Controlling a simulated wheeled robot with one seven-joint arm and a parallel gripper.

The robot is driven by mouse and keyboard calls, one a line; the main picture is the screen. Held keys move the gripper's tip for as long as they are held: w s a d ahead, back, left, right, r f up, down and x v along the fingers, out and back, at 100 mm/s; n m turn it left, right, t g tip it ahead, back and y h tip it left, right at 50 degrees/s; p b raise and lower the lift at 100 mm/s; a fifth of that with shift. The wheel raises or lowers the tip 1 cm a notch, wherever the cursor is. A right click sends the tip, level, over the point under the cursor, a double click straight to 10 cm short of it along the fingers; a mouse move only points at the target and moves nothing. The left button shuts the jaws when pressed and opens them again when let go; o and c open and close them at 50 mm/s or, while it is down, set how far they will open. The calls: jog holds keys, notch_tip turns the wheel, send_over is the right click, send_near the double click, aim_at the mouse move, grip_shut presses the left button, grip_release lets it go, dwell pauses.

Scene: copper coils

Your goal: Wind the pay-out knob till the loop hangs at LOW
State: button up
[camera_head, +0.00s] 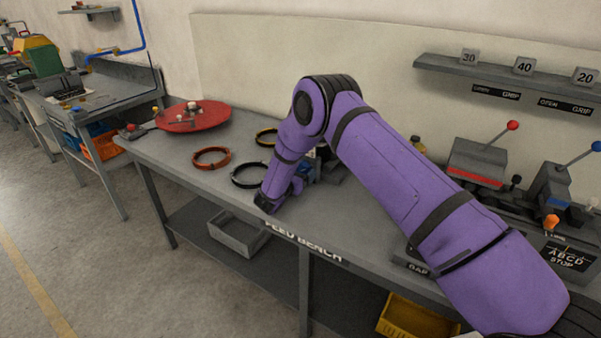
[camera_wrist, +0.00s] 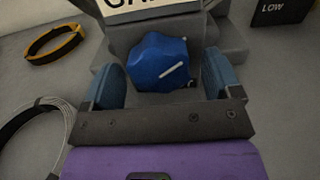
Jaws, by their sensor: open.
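The blue faceted pay-out knob (camera_wrist: 160,66) with a white pointer line sits on a grey block, centre of the wrist view. The pointer slants up to the right. My gripper (camera_wrist: 160,74) is open, with one blue-grey finger on each side of the knob. I cannot tell whether either finger touches it. A dark plate marked LOW (camera_wrist: 282,10) is cut off at the upper right. In the head view my gripper (camera_head: 300,181) is low over the feed bench, partly hidden by my arm. The hanging loop cannot be made out in either view.
On the bench (camera_head: 185,160) lie a black ring (camera_head: 234,178), an orange ring (camera_head: 211,166) and a yellow-black ring (camera_head: 259,138), left of my gripper. A red disc (camera_head: 190,122) is farther left. Lever machines (camera_head: 476,164) stand at the right. A shelf (camera_head: 455,68) hangs above.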

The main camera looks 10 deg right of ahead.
jog(key=c, duration=0.9)
jog(key=shift+m, duration=0.4)
jog(key=m, duration=0.3)
jog(key=shift+a+m, duration=0.1)
jog(key=shift+m, duration=0.2)
jog(key=m, duration=0.6)
jog(key=shift+m, duration=0.3)
jog(key=o, duration=0.9)
